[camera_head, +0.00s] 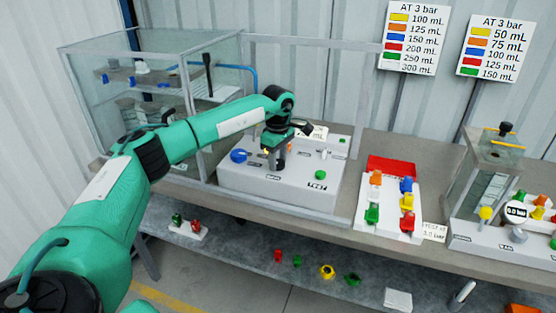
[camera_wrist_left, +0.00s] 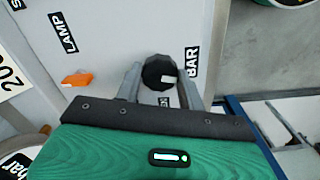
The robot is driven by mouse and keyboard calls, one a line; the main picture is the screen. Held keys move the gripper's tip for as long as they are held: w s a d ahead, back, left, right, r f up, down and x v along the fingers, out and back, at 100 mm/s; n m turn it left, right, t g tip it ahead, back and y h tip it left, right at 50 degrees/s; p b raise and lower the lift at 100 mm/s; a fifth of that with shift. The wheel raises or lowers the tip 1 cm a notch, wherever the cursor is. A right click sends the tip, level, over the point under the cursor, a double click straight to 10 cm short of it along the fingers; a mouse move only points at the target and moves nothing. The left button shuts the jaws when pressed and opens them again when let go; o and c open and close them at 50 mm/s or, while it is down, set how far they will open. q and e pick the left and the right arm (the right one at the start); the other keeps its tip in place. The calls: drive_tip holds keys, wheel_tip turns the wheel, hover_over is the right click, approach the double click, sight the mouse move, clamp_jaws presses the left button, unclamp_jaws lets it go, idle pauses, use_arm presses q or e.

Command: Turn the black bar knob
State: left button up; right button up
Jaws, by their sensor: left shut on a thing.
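The black bar knob (camera_wrist_left: 158,70) sits on the light grey panel face (camera_wrist_left: 115,40), next to a "BAR" label (camera_wrist_left: 192,61). My left gripper (camera_wrist_left: 160,88) has one finger on each side of the knob and is shut on it. In the head view my left gripper (camera_head: 278,158) reaches down to the white control console (camera_head: 240,181), where the gripper hides the knob. My right gripper is not in view.
An orange knob (camera_wrist_left: 77,79) is near the "LAMP" label (camera_wrist_left: 62,32). The console also has a blue knob (camera_head: 238,156) and a green button (camera_head: 320,174). A glass case (camera_head: 95,105) stands left; a tray of coloured parts (camera_head: 386,228) stands right.

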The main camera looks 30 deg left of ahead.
use_arm(q)
drive_tip(key=shift+r+m, duration=0.1)
drive_tip(key=shift+m, duration=0.3)
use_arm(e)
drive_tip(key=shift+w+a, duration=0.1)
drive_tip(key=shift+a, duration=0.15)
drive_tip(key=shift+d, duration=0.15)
use_arm(q)
drive_tip(key=o, duration=0.7)
drive_tip(key=shift+o, duration=1.4)
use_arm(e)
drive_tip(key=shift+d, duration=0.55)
